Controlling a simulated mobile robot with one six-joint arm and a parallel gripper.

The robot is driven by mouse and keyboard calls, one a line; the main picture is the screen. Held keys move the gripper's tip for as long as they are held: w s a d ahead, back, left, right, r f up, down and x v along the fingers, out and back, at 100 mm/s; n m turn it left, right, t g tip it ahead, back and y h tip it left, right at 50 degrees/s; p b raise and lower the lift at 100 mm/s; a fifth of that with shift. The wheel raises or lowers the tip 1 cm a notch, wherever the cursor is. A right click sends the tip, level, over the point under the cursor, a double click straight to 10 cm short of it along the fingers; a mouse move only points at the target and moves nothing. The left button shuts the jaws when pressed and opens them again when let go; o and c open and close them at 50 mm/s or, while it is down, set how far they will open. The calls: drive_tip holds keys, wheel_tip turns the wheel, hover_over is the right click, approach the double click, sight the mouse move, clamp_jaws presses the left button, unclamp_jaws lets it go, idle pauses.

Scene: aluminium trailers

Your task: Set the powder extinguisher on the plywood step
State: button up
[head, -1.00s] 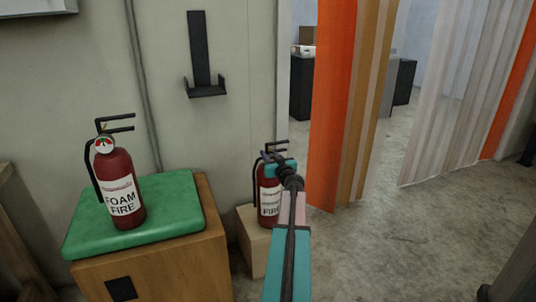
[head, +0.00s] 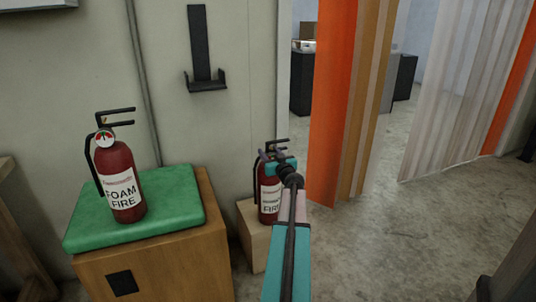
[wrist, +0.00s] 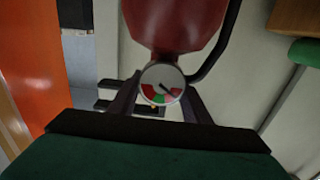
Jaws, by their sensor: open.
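A red extinguisher (head: 269,192) stands upright, apparently on a small pale wooden step (head: 252,238) by the wall. Its label is partly hidden by my arm; "FIRE" shows, but the word above it is unreadable. My gripper (head: 277,163) is at its neck, just below the black handle. In the wrist view the open fingers of my gripper (wrist: 160,94) lie either side of the neck and the round gauge (wrist: 162,83). The red body (wrist: 175,22) and black hose also show there. I cannot tell whether a finger touches it.
A foam extinguisher (head: 122,182) stands on a green cushion (head: 180,212) atop a wooden cabinet (head: 160,262) at left. An empty black wall bracket (head: 203,60) hangs above. Orange and clear strip curtains (head: 333,100) hang at right. The concrete floor (head: 400,235) there is clear.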

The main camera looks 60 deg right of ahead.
drive_tip(key=shift+s, duration=0.1)
drive_tip(key=v, duration=1.2)
idle(1.0)
